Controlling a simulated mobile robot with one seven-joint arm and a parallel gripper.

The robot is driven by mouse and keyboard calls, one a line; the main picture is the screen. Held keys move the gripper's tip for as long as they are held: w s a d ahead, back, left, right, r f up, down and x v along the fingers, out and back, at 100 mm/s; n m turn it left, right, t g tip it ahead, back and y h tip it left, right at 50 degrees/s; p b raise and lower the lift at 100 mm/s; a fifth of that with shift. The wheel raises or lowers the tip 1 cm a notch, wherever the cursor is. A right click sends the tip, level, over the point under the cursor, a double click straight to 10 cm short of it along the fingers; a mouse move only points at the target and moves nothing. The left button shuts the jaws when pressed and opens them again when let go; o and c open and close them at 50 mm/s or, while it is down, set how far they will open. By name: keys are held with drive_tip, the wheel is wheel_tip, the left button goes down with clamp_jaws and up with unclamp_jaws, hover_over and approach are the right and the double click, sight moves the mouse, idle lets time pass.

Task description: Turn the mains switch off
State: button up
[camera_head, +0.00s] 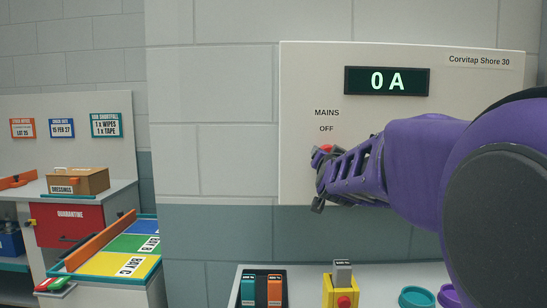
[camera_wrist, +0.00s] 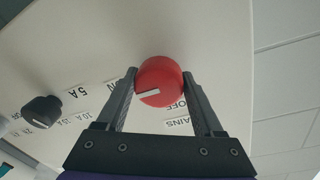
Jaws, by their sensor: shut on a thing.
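The mains switch is a round red knob (camera_wrist: 161,76) on a pale panel (camera_head: 300,180). My gripper (camera_wrist: 160,88) is shut on it, one finger on each side. In the wrist view the knob's white pointer mark lies toward the left, on the side of a partly hidden "ON" label, not toward the "OFF" label (camera_wrist: 177,105). In the head view a little of the red knob (camera_head: 322,150) shows below the words "MAINS" and "OFF"; my gripper (camera_head: 321,176) hides the rest.
The panel's display (camera_head: 387,81) reads 0 A. A black dial (camera_wrist: 42,110) with amp labels stands beside the red knob.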

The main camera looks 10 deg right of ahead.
drive_tip(key=shift+n, duration=0.3)
drive_tip(key=n, duration=0.4)
drive_tip(key=shift+d+f, duration=0.1)
drive_tip(key=n+b, duration=0.1)
drive_tip(key=n, duration=0.3)
drive_tip(key=shift+n+t, duration=0.3)
drive_tip(key=shift+t, duration=0.1)
drive_tip(key=n, duration=0.5)
drive_tip(key=shift+d+b, duration=0.1)
drive_tip(key=shift+b, duration=0.2)
drive_tip(key=n, duration=0.3)
drive_tip(key=n+y, duration=0.1)
drive_tip(key=shift+r, duration=0.25)
drive_tip(key=shift+n+t, duration=0.3)
drive_tip(key=shift+n, duration=0.1)
drive_tip(key=o, duration=1.2)
drive_tip(key=shift+o, duration=0.7)
drive_tip(key=shift+f, duration=0.1)
